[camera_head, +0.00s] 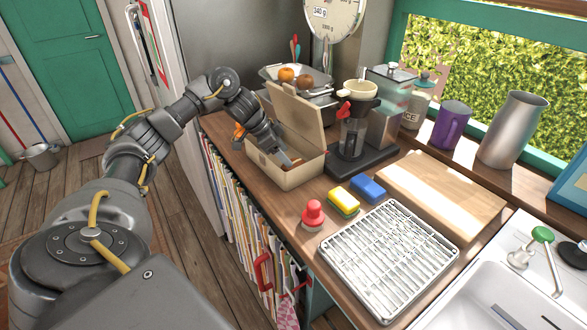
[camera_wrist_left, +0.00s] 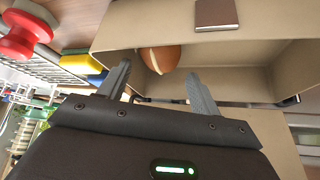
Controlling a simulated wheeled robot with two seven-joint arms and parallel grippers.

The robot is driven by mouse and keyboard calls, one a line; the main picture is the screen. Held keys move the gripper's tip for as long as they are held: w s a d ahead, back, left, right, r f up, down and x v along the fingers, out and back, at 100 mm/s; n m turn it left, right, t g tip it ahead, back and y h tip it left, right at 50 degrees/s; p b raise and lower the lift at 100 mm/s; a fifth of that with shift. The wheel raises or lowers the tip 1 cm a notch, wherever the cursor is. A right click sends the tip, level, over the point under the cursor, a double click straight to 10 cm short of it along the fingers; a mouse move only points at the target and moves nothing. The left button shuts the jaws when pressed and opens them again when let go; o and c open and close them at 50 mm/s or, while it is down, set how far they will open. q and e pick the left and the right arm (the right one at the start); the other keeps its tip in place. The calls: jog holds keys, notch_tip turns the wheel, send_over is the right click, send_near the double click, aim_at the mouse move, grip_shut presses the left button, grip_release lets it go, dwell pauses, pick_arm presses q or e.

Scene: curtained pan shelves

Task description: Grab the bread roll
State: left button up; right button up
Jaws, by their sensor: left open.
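The bread roll (camera_wrist_left: 160,59) is a rounded brown shape with a pale mark, inside a tan box (camera_head: 301,176) with its lid raised. The box also shows in the left wrist view (camera_wrist_left: 240,53). My left gripper (camera_head: 290,163) reaches into the box from the left in the head view. In the left wrist view its two fingers (camera_wrist_left: 160,82) are apart, with the roll just beyond and between their tips. Nothing is held. The roll is hard to make out in the head view, where the gripper and box wall cover it. My right gripper is in neither view.
A coffee maker (camera_head: 352,135) stands right of the box. A red knobbed object (camera_head: 313,214), a yellow sponge (camera_head: 344,201) and a blue sponge (camera_head: 369,187) lie in front. A dish rack (camera_head: 388,262) and cutting board (camera_head: 440,188) fill the counter's right.

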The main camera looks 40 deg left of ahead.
pick_arm(q)
jog(key=shift+d+f+p, duration=0.2)
jog(key=shift+f+p, duration=0.1)
jog(key=shift+f, duration=0.1)
jog(key=p+x, duration=0.1)
jog(key=x, duration=0.2)
jog(key=shift+w+f, duration=0.1)
jog(key=shift+f, duration=0.25)
jog(key=shift+w+d+f, duration=0.15)
jog(key=shift+w+f, duration=0.05)
jog(key=shift+f, duration=0.15)
jog(key=shift+s, duration=0.1)
jog(key=c, duration=0.6)
jog(key=shift+r, duration=0.1)
